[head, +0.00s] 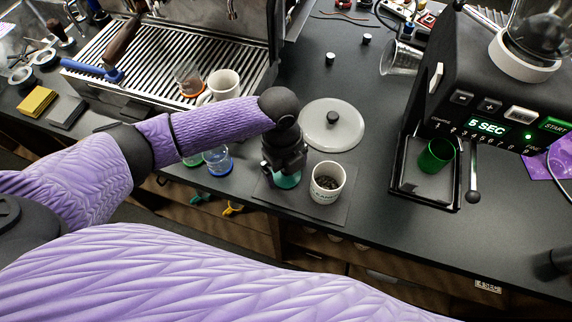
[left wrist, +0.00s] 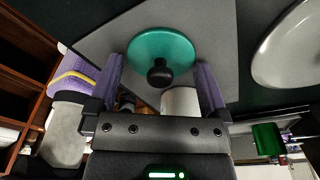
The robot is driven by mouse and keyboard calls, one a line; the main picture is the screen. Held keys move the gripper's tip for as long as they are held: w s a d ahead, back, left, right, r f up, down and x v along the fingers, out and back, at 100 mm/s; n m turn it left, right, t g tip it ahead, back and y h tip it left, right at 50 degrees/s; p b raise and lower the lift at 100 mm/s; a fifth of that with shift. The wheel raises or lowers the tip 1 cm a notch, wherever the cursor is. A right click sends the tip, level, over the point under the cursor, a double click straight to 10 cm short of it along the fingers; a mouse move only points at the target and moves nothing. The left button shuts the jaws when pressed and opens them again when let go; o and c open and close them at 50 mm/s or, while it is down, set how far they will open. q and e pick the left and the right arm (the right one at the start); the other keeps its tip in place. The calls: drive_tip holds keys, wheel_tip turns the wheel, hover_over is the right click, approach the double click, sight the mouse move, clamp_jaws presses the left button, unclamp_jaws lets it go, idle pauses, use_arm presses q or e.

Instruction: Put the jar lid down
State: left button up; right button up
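A teal round lid (left wrist: 160,45) with a black knob lies over the grey mat (head: 343,206), below my left gripper (head: 287,172). In the left wrist view, the gripper (left wrist: 160,88) is open, its two fingers standing apart on either side of the knob without visibly touching it. In the head view the gripper hides most of the teal lid (head: 287,182). A larger pale grey lid (head: 340,136) with a black knob lies flat on the counter behind the gripper; its edge shows in the left wrist view (left wrist: 288,52).
A white cup with dark contents (head: 328,183) stands on the mat close to the right of my gripper. A black grinder (head: 495,110) stands right. An espresso machine tray (head: 130,55) with a cup (head: 223,84) is behind my arm.

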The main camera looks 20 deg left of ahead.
use_arm(q)
wheel_tip(320, 180, up, 12)
drive_tip(key=a+p, duration=0.1)
drive_tip(key=p, duration=0.2)
drive_tip(key=shift+w, duration=0.45)
